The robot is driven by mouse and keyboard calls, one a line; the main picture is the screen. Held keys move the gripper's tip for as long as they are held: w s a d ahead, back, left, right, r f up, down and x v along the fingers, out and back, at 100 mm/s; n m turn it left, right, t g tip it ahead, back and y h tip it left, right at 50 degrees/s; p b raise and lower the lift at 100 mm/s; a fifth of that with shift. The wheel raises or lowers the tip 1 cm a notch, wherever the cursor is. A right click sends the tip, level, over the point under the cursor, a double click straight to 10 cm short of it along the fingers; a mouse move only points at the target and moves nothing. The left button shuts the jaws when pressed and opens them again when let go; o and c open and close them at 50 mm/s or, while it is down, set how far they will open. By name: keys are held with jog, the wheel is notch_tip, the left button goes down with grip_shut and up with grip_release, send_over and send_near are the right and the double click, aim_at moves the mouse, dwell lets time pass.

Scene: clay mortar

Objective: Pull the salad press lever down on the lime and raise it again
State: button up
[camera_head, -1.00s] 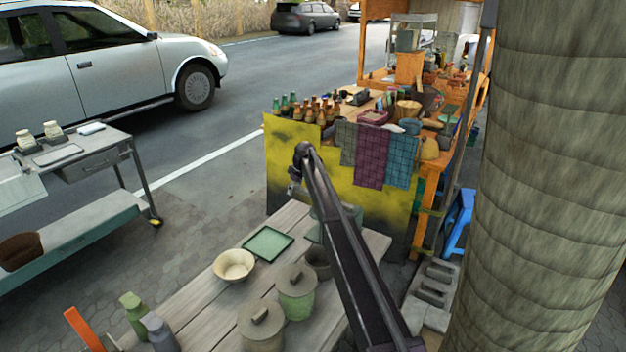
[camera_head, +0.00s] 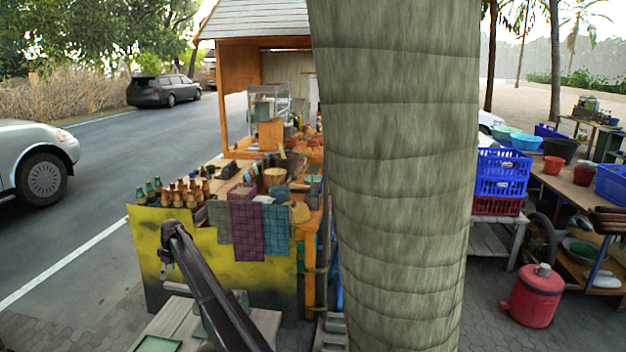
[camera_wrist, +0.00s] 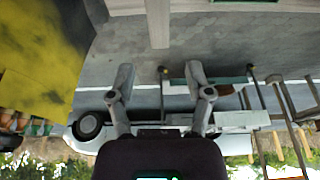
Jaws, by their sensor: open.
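My gripper (camera_wrist: 160,75) shows in the wrist view with its two fingers spread apart and nothing between them. Behind it are pavement, road and a parked car, all upside down. In the head view my arm rises from the bottom, in front of the yellow stall panel (camera_head: 165,222); its gripper is not clearly visible there. I cannot make out the salad press, its lever or the lime in either current view.
A tree trunk (camera_head: 395,180) blocks the middle of the head view. The stall holds bottles (camera_head: 180,194) and hanging cloths (camera_head: 246,230). A green tray (camera_head: 158,344) lies on a wooden table (camera_head: 172,318). Blue crates (camera_head: 502,172) and a red canister (camera_head: 535,296) stand right.

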jog(key=shift+r+p, duration=0.75)
jog(key=shift+r, duration=0.3)
jog(key=shift+r+p, duration=0.35)
jog(key=shift+r, duration=0.15)
jog(key=shift+s+f, duration=0.1)
jog(key=shift+f, duration=0.1)
jog(key=shift+s, duration=0.6)
